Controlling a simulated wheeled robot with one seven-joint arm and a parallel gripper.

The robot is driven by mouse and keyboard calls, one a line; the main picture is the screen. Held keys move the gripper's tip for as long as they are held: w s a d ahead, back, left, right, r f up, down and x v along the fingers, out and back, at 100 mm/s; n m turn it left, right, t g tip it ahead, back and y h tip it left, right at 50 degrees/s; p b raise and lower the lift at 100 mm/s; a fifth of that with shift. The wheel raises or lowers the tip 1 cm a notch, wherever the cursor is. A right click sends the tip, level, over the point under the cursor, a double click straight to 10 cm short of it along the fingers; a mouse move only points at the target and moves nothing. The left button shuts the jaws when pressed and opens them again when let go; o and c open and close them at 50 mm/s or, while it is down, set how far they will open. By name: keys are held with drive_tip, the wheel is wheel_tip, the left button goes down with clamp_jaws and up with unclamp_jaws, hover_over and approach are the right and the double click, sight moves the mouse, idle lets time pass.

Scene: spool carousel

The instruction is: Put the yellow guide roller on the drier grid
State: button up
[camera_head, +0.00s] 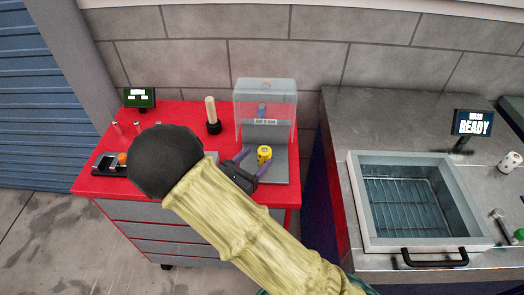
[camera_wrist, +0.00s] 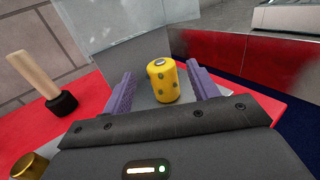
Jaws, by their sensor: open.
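The yellow guide roller (camera_head: 264,154) stands upright on a grey plate on the red cabinet top, in front of a clear hood. In the wrist view the yellow roller (camera_wrist: 162,80), with dark spots, is between and beyond the two purple fingers. My gripper (camera_head: 254,161) is open around or just short of it; in the wrist view my gripper (camera_wrist: 162,90) shows a gap on both sides of the roller. The drier grid (camera_head: 403,203) is a wire rack inside the open metal basin at the right.
The clear hood (camera_head: 264,102) stands behind the roller. A wooden-handled tool (camera_head: 211,115) stands to its left. The basin rim (camera_head: 356,205) has a black handle in front. A READY display (camera_head: 473,123) stands behind it. A gap separates the red cabinet and grey counter.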

drive_tip(key=v, duration=0.5)
drive_tip(key=shift+s+a, duration=0.1)
drive_tip(key=shift+s, duration=0.15)
idle(0.4)
